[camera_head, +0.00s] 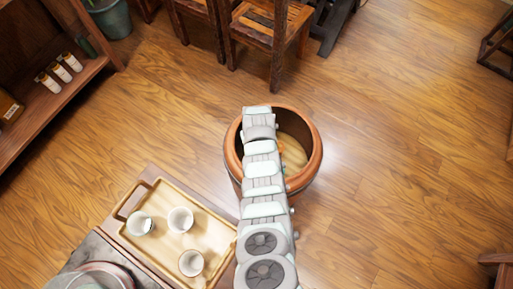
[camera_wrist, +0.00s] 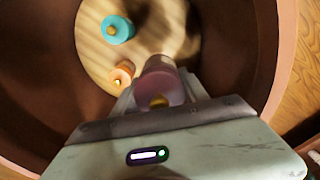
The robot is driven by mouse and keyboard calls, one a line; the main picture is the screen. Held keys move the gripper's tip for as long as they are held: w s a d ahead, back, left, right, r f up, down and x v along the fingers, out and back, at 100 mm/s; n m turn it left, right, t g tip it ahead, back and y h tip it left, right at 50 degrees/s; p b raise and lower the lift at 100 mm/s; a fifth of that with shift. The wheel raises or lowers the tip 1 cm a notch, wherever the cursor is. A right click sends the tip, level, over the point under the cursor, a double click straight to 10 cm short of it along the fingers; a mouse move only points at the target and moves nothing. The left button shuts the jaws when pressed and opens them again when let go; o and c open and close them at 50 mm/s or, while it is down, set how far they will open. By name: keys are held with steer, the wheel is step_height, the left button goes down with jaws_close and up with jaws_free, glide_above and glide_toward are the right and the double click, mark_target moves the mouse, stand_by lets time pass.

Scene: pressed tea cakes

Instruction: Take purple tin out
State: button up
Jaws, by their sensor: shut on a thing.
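The purple tin (camera_wrist: 160,84) shows in the wrist view with a yellow knob on its lid. My gripper (camera_wrist: 158,98) is shut on it, inside the round wooden tub (camera_wrist: 291,50). Whether the tin touches the tub's floor cannot be told. In the head view my arm reaches down into the tub (camera_head: 316,150) and hides the tin and gripper.
A teal tin (camera_wrist: 117,29) and an orange tin (camera_wrist: 121,74) stand on the tub's floor, the orange one close left of the purple tin. The tub wall surrounds my gripper. A wooden tray (camera_head: 213,224) with three white cups lies left of the tub.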

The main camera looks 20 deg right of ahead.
steer(key=shift+r+p, duration=0.65)
steer(key=shift+r, duration=1.65)
step_height(320, 180, up, 13)
steer(key=p, duration=1.2)
steer(key=shift+f+p, duration=0.15)
steer(key=shift+p, duration=0.25)
